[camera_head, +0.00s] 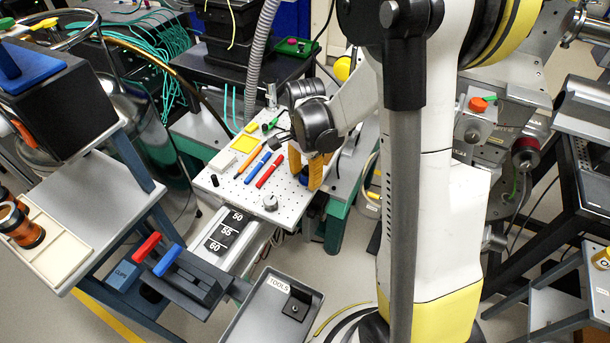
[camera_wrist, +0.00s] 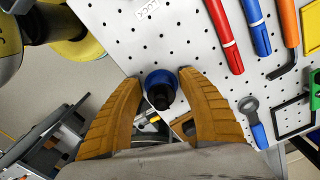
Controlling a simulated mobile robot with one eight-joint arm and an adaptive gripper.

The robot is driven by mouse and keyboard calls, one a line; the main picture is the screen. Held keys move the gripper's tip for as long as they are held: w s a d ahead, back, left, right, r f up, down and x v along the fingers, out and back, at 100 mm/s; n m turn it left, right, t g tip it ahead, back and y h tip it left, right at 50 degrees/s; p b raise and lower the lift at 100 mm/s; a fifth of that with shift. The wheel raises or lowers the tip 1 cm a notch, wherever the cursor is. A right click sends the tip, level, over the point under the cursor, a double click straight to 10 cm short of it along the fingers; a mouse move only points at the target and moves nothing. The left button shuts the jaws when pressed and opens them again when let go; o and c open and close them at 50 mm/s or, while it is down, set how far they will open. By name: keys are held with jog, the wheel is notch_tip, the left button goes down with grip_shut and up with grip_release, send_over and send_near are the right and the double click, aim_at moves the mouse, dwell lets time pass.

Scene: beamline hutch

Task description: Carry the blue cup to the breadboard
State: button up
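In the head view my gripper (camera_head: 309,175) points down at the right edge of the breadboard (camera_head: 240,201), with a bit of the blue cup (camera_head: 304,176) showing between the fingers. The breadboard is a pale plate with many holes. Whether the cup rests on it or hangs just above is hidden.
Red (camera_head: 269,170) and blue (camera_head: 257,167) pens, an orange tool (camera_head: 249,161), a yellow pad (camera_head: 245,144) and a metal knob (camera_head: 270,203) occupy the breadboard. Its front right part is bare. A grey TOOLS tray (camera_head: 262,309) stands in front.

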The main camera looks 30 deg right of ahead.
jog(key=shift+r, duration=0.1)
notch_tip(320, 180, up, 12)
jog(key=p, duration=0.5)
jog(key=s+a+r+n+t, duration=0.7)
jog(key=s+a+r+n, duration=0.2)
jog(key=s+n, duration=0.4)
jog(key=r+n, duration=0.1)
jog(key=n, duration=0.1)
jog(key=shift+a+r+n, duration=0.25)
jog(key=shift+n, duration=0.15)
jog(key=shift+w, duration=0.1)
